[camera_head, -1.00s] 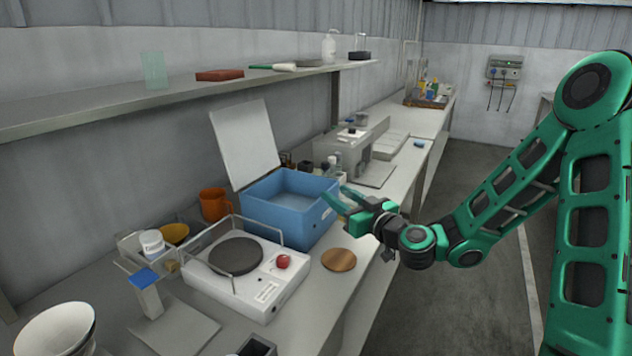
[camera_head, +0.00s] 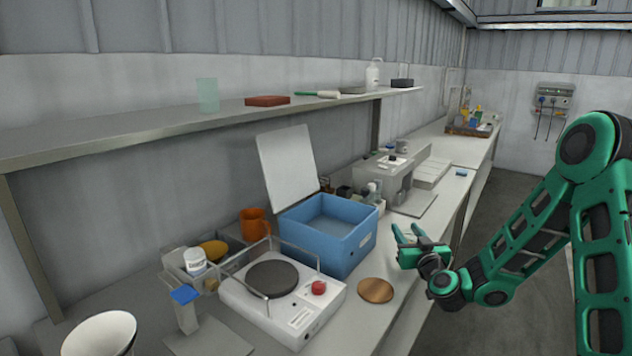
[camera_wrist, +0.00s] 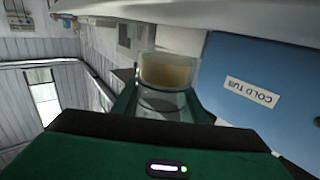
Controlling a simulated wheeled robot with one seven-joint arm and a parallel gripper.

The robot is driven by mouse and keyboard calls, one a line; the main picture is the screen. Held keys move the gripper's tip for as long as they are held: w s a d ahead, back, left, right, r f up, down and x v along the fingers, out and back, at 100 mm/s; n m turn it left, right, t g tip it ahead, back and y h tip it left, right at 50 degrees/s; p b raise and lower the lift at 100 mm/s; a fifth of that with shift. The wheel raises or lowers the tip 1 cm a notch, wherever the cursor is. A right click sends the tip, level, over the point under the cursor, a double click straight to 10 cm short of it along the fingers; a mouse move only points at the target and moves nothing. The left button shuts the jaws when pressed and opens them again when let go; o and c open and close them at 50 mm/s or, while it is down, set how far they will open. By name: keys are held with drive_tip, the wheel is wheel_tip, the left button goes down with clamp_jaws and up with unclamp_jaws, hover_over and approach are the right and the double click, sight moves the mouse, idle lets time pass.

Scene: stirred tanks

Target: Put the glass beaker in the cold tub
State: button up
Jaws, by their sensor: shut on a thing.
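My gripper (camera_head: 409,240) is shut on the glass beaker (camera_wrist: 166,73), held between its two fingers in the wrist view. The beaker is clear and has tan contents. In the head view the beaker is hard to make out between the fingers. The cold tub (camera_head: 352,246) is a blue open-topped box on the bench, with its pale lid (camera_head: 288,170) raised at the back. My gripper is outside the tub, to its right near the bench's front edge. In the wrist view the tub's blue wall (camera_wrist: 222,75) bears a COLD TUB label, right of the beaker.
A white hotplate (camera_head: 318,327) with a guard rail and red knob stands in front of the tub. A round wooden disc (camera_head: 375,290) lies beside it. An orange mug (camera_head: 254,224) is left of the tub. A shelf (camera_head: 160,124) runs above the bench.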

drive_tip(key=shift+w+d+f+m+h, duration=0.1)
drive_tip(key=shift+w+d+m+h, duration=0.2)
drive_tip(key=shift+d, duration=0.4)
drive_tip(key=shift+w+d+f+m+h, duration=0.1)
drive_tip(key=shift+w+d+h, duration=0.2)
drive_tip(key=shift+w+d, duration=0.3)
drive_tip(key=shift+s+a+y, duration=0.3)
drive_tip(key=shift+s+a, duration=0.15)
drive_tip(key=shift+a, duration=0.05)
drive_tip(key=shift+s+a+r+n+y, duration=0.15)
drive_tip(key=shift+s+a+n+y, duration=0.15)
drive_tip(key=shift+a, duration=0.25)
drive_tip(key=shift+s+a+r+n+y, duration=0.1)
drive_tip(key=shift+s+a+n+y, duration=0.1)
drive_tip(key=shift+s+a+y, duration=0.25)
drive_tip(key=s+a+r+n+g+y, duration=0.1)
drive_tip(key=s+a+r+n+y, duration=0.3)
drive_tip(key=s+a+r, duration=0.3)
drive_tip(key=shift+s+a+r+g+y, duration=0.4)
drive_tip(key=shift+s+a+y, duration=0.4)
drive_tip(key=shift+a, duration=0.95)
drive_tip(key=shift+w, duration=0.1)
drive_tip(key=w+d+f, duration=0.2)
drive_tip(key=w, duration=0.1)
drive_tip(key=w+d+f, duration=0.2)
drive_tip(key=w, duration=0.1)
drive_tip(key=w+d+f, duration=0.3)
drive_tip(key=shift+d, duration=0.1)
drive_tip(key=shift+w+f, duration=0.1)
drive_tip(key=shift+f, duration=1.75)
